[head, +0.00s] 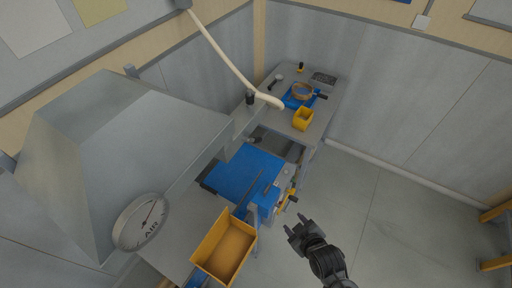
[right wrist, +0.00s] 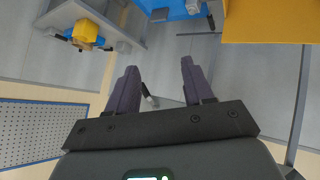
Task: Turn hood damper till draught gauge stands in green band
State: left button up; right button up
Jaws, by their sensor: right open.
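The big grey hood (head: 110,150) fills the left of the head view. A round pale draught gauge (head: 142,222) with a dark needle is on its lower front. The dial is seen at a slant, and I cannot make out a green band or which band the needle is in. I cannot pick out the damper handle with certainty. My right gripper (head: 299,230) is open and empty, right of the yellow bin and well apart from the hood. Its two fingers also show apart in the right wrist view (right wrist: 160,72). My left gripper is not in view.
A yellow bin (head: 200,262) stands in front of the hood, beside a blue-topped bench unit (head: 243,174). A grey table (head: 317,92) behind holds a small yellow box (head: 303,119) and tools. A cream hose (head: 228,58) hangs above. The floor (head: 400,220) at right is clear.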

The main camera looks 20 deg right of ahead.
jog(key=w+f+t+b, duration=0.3)
jog(key=w+f+b, duration=0.3)
jog(key=w, duration=0.3)
jog(key=t+h+b, duration=0.1)
jog(key=t+b, duration=0.4)
jog(key=b, duration=1)
send_near(258, 140)
notch_tip(258, 140, down, 3)
jog(key=w, duration=0.2)
jog(key=shift+n, duration=0.4)
jog(key=w, duration=0.5)
jog(key=w+d, duration=0.1)
jog(key=w, duration=0.2)
jog(key=shift+w+r+b, duration=0.1)
jog(key=shift+w+b, duration=0.05)
jog(key=shift+b, duration=0.2)
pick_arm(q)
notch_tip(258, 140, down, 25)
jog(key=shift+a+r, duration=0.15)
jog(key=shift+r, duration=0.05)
pick_arm(e)
jog(key=shift+w, duration=0.85)
grip_shut()
